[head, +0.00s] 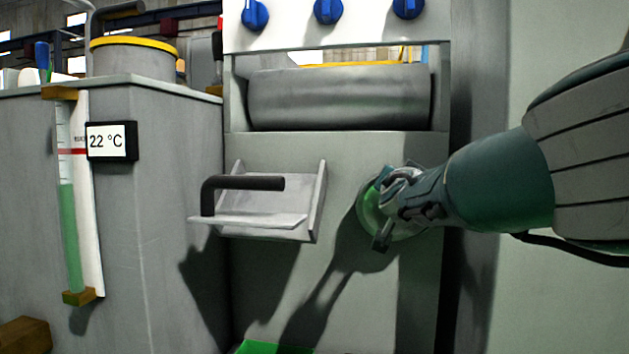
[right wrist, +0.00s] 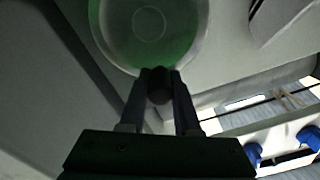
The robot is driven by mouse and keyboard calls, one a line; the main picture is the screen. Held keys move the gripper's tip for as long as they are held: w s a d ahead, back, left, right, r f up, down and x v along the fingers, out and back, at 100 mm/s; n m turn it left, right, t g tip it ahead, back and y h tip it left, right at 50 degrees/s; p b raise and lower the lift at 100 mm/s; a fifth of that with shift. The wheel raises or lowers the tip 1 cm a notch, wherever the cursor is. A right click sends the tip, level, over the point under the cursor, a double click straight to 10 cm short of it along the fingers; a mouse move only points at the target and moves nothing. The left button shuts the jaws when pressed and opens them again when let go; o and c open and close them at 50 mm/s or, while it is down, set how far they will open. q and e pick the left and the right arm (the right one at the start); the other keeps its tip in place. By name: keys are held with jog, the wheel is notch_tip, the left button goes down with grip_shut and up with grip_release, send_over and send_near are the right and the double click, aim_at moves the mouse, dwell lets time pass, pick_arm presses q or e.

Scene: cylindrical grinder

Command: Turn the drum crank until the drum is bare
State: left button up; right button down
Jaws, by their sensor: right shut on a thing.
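The drum (head: 340,97) is a grey, streaked cylinder lying across the machine's upper opening; I cannot tell whether anything covers it. The crank is a round green disc with a pale rim (head: 370,217) on the front panel, lower right, and its disc fills the top of the right wrist view (right wrist: 150,30). A dark crank knob (right wrist: 159,88) sits at the disc's edge. My right gripper (head: 388,192) is shut on this knob, with one finger on each side in the right wrist view (right wrist: 159,90). It hides part of the disc in the head view. My left gripper is not in view.
A metal tray with a black handle (head: 245,183) juts from the panel left of the crank. Blue knobs (head: 328,11) line the top. A grey cabinet (head: 175,200) at left carries a 22 °C display (head: 111,141) and a green-filled tube (head: 70,220).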

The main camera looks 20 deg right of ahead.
jog(key=shift+f, duration=0.15)
jog(key=c, duration=0.6)
grip_release()
jog(key=shift+a, duration=0.1)
